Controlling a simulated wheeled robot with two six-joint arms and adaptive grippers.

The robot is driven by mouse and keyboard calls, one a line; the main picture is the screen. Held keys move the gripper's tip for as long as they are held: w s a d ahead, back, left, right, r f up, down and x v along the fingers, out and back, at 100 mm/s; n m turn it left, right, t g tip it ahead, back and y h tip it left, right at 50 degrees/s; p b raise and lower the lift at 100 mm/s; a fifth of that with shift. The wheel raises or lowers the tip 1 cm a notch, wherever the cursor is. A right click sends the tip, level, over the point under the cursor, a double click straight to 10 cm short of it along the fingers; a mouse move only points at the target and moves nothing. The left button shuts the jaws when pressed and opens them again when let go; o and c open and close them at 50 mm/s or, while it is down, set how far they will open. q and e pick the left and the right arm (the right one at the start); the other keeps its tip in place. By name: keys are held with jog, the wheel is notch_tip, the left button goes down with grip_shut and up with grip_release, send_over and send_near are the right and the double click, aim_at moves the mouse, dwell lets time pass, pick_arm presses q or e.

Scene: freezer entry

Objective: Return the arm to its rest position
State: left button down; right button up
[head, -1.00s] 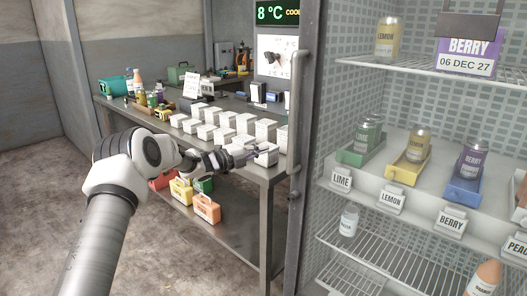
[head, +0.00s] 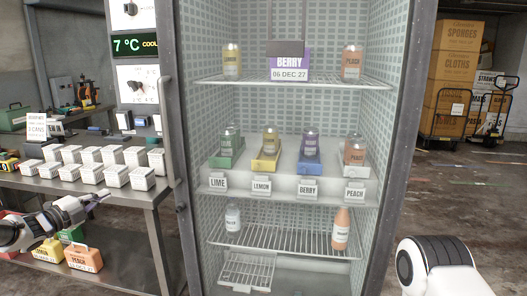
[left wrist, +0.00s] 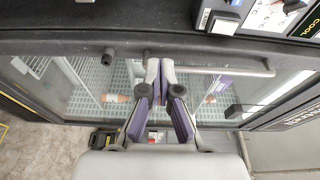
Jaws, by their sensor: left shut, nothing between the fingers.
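My left gripper (head: 100,198) is at the left of the head view, in front of the steel table's edge and left of the cold cabinet. Its fingers are together and empty. In the left wrist view the two purple-padded fingers (left wrist: 166,88) point toward the cabinet front, with a metal handle bar (left wrist: 225,70) beyond them. A white and black part of my own body (head: 438,268) shows at the lower right of the head view. My right gripper is out of view.
The cold cabinet (head: 186,235) holds several bottles on its shelves, in lime, lemon, berry and peach places. The steel table (head: 150,197) at left carries rows of white boxes. Stacked cartons (head: 457,65) and a hand truck (head: 492,105) stand at the back right. Floor there is clear.

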pick_arm(q)
jog(key=s+d+f+n+g, duration=0.15)
jog(key=d+f+g, duration=0.25)
jog(key=d+f, duration=1.05)
jog(key=s+d+f+n+g, duration=0.2)
jog(key=s+d+f+n, duration=0.1)
jog(key=s+d+f, duration=0.4)
jog(key=s+d+f+n+g, duration=0.1)
jog(key=s+d+f+n, duration=0.1)
jog(key=s+f, duration=0.45)
jog(key=s+d+f+n+g+y+p, duration=0.1)
jog(key=s+d+f+n+g+y, duration=0.1)
jog(key=s+f+n, duration=0.5)
jog(key=s+d+f+n+g+y, duration=0.1)
jog(key=s+f+g+y, duration=0.2)
jog(key=s, duration=0.9)
jog(key=s+a+n+g+y, duration=0.1)
jog(key=s+n, duration=0.3)
jog(key=s, duration=0.4)
jog(key=s+a+n+g+y, duration=0.1)
jog(key=s+a+n+g, duration=0.2)
jog(key=s, duration=0.6)
jog(key=shift+s+a+n+y, duration=0.3)
jog(key=shift+n, duration=0.55)
jog(key=shift+r, duration=0.1)
